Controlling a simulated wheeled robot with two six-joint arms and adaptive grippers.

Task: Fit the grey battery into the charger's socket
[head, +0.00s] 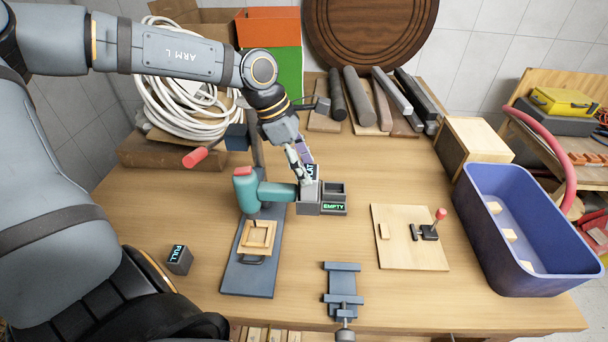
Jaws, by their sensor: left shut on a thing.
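The charger (334,209) is a dark grey box in the middle of the table, with a green "EMPTY" display on its front. An open compartment shows at its right. My left gripper (302,168) points down over the charger's left part and is shut on the grey battery (311,187). A dark label with partly hidden lettering shows beside the fingers. The battery stands at the left compartment; I cannot tell how deep it sits. My right gripper is not in view.
A teal drill press (247,190) stands close left of the charger. A dark block marked "FULL" (179,260) lies at the front left. A vise (342,284), a wooden board (402,250) and a blue bin (515,215) are to the right. A coiled white hose (178,112) lies behind.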

